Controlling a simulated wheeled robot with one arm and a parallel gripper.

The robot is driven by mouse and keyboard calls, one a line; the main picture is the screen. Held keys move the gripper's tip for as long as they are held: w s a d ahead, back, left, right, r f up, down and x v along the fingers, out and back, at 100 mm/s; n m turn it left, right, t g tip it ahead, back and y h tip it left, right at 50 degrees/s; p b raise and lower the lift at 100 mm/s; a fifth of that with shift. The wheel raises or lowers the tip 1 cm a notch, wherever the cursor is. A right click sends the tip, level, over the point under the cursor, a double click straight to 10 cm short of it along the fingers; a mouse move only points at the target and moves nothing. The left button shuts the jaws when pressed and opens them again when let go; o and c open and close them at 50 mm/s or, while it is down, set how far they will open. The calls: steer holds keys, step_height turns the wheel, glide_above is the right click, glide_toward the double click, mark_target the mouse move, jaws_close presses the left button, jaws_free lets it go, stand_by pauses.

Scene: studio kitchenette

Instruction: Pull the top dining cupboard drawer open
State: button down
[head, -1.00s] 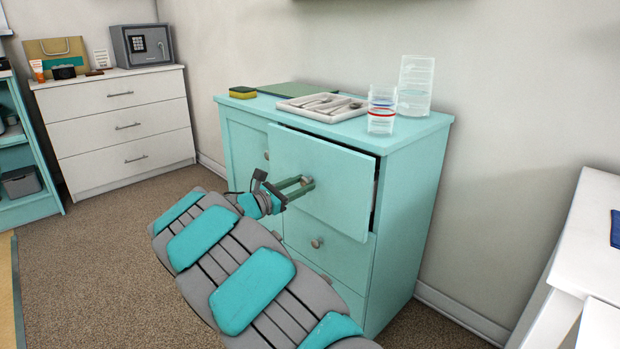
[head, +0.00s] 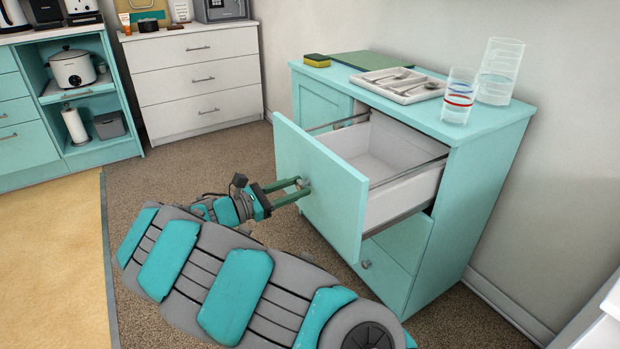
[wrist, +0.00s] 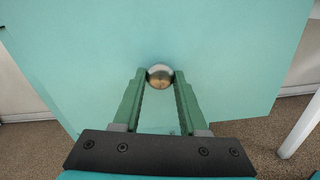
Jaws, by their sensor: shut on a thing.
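The dining cupboard (head: 480,190) is a turquoise cabinet at the right of the head view. Its top drawer (head: 318,195) is pulled far out, with a turquoise front, white inside walls and metal side rails. The part of the inside that shows is empty. My gripper (head: 300,188) is at the middle of the drawer front, shut on the round metal knob (wrist: 160,76). In the wrist view both green fingers (wrist: 159,86) touch the knob from either side, and the drawer front (wrist: 230,50) fills most of the picture.
On the cupboard top are a cutlery tray (head: 405,88), clear glasses (head: 459,96), a sponge (head: 317,60) and a green board (head: 372,64). A lower drawer (head: 385,275) is shut. Open carpet (head: 190,178) lies left of the cupboard; a white drawer chest (head: 195,80) stands behind.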

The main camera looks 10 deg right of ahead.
steer(key=shift+s+a, duration=0.2)
steer(key=shift+a, duration=0.3)
steer(key=shift+c, duration=2.2)
jaws_free()
steer(key=shift+a, duration=0.1)
steer(key=v, duration=0.7)
steer(key=shift+a, duration=0.3)
steer(key=shift+s, duration=0.1)
